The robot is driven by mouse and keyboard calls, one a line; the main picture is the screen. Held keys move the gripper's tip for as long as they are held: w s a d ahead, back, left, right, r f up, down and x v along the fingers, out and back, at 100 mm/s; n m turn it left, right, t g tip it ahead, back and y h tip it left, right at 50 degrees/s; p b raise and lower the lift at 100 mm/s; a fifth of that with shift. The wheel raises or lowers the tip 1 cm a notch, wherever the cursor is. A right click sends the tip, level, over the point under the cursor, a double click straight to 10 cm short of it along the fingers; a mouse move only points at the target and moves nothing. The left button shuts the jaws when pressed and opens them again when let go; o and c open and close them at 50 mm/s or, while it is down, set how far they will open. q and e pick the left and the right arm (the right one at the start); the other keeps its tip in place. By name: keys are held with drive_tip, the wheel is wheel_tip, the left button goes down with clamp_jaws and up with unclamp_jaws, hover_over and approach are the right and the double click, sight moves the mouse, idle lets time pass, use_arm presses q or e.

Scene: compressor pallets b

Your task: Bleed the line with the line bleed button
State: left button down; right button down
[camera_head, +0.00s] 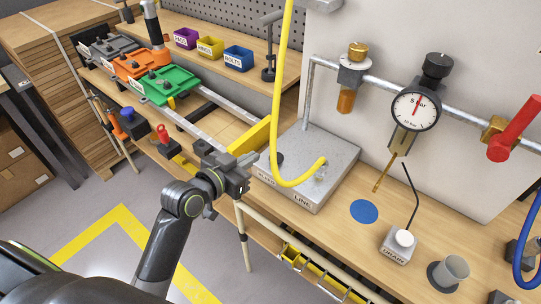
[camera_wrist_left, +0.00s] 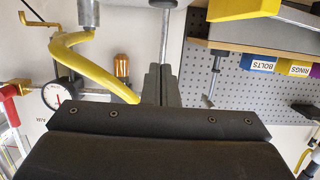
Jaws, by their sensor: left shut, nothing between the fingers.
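A grey metal plate (camera_head: 335,153) lies on the bench, with lettering on its front edge that ends in LINE (camera_head: 302,201). A small dark round part (camera_head: 279,158), perhaps the bleed button, sits near its left side, partly behind the yellow hose (camera_head: 276,120). My left gripper (camera_head: 248,165) is just left of the plate's left corner, by the bench's front edge. In the left wrist view its fingers (camera_wrist_left: 161,85) are together and empty, with the yellow hose (camera_wrist_left: 80,70) beside them. I cannot tell whether they touch anything. My right gripper is not in view.
A pressure gauge (camera_head: 415,108) and a red-handled valve (camera_head: 515,128) are on the wall pipe. A DRAIN block (camera_head: 400,245) with a white button stands right on the bench, past a blue disc (camera_head: 364,211). Green (camera_head: 165,84) and orange (camera_head: 140,62) pallets stand on the left.

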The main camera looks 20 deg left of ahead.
use_arm(q)
drive_tip(key=p, duration=0.2)
hover_over(276, 158)
drive_tip(key=s, duration=0.2)
drive_tip(key=shift+a+f, duration=0.25)
drive_tip(key=shift+f, duration=0.25)
drive_tip(key=shift+a+f, duration=0.2)
drive_tip(key=shift+f, duration=0.25)
wheel_tip(276, 158, down, 3)
drive_tip(key=shift+w+f, duration=0.1)
drive_tip(key=shift+f, duration=0.55)
drive_tip(key=shift+f, duration=0.1)
